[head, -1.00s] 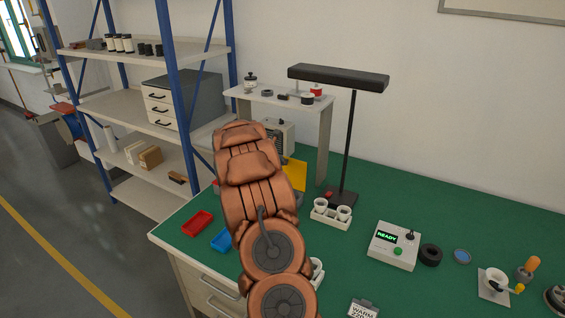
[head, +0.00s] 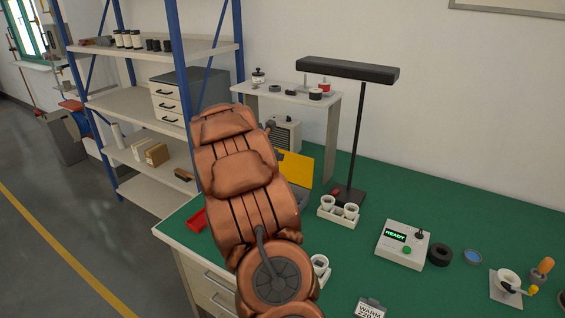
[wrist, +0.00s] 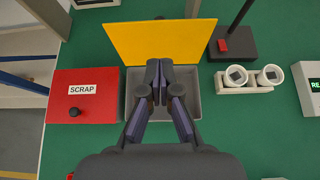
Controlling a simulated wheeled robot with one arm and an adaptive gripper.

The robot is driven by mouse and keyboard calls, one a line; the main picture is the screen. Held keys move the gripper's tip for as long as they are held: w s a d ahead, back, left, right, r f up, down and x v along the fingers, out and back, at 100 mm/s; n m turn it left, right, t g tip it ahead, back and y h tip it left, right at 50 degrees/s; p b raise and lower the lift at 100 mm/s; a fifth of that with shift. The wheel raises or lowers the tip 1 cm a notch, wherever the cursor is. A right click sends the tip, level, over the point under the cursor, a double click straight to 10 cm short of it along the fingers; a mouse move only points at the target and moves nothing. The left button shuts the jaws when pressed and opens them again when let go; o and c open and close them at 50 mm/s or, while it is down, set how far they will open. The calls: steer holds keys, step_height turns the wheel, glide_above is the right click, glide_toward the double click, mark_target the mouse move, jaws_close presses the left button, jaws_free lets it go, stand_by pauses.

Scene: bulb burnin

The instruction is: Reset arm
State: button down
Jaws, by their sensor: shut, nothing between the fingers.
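My gripper (wrist: 160,98) is shut and empty in the wrist view. It shows over a grey bin (wrist: 190,103) with a raised yellow lid (wrist: 160,42); its height above the bin is hard to tell. In the head view my copper-coloured arm stands over the left part of the green bench (head: 440,195), and my gripper is hidden behind it. The yellow lid also shows in part in the head view (head: 295,167).
A red SCRAP box (wrist: 82,110) is left of the grey bin. A white holder with two white sockets (head: 338,215) and a black lamp (head: 350,70) stand right of the arm. A READY control box (head: 402,245) is farther right. Blue shelving (head: 175,60) stands left.

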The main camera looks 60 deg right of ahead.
steer(key=a+r, duration=0.2)
steer(key=r, duration=0.1)
steer(key=shift+a, duration=0.4)
steer(key=s+a+f+m+y, duration=0.1)
steer(key=s+a+m+y, duration=0.3)
steer(key=s+a, duration=0.5)
steer(key=s+a+f+m+g+y, duration=0.1)
steer(key=s+a+m+y, duration=0.2)
steer(key=a, duration=2.3)
steer(key=s+a+f+m+g+y, duration=0.1)
steer(key=s+a+m+y, duration=0.3)
steer(key=s+a+m, duration=0.7)
steer(key=s+a, duration=0.4)
steer(key=a, duration=0.3)
steer(key=shift+a+y, duration=0.25)
steer(key=shift+y, duration=0.05)
